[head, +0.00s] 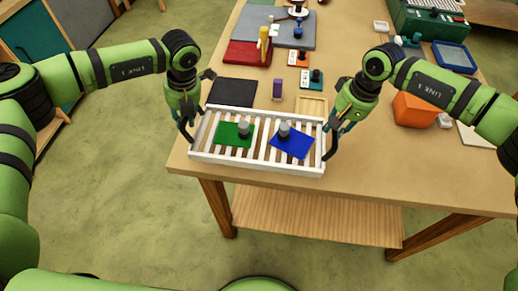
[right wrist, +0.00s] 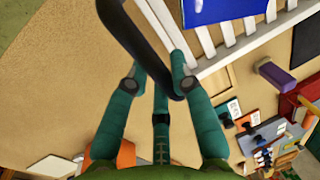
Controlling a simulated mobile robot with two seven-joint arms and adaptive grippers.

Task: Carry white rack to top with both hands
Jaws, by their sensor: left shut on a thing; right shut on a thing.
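The white slatted rack (head: 257,165) is near the front edge of the wooden table in the head view; I cannot tell whether it touches the tabletop. A green square (head: 228,139) with a grey knob lies on its left half. A blue square (head: 290,149) with a grey knob lies tilted on its right half. My left gripper (head: 189,138) is shut at the rack's left end. My right gripper (head: 331,150) is shut on a dark curved handle (right wrist: 140,45) at the rack's right end. The rack's slats (right wrist: 228,32) also show in the right wrist view.
Behind the rack lie a black mat (head: 232,92), a small wooden frame (head: 312,106) and a purple block (head: 277,89). An orange block (head: 414,108) stands to the right. A lower shelf (head: 310,217) is under the table. Bare tabletop shows right of the rack.

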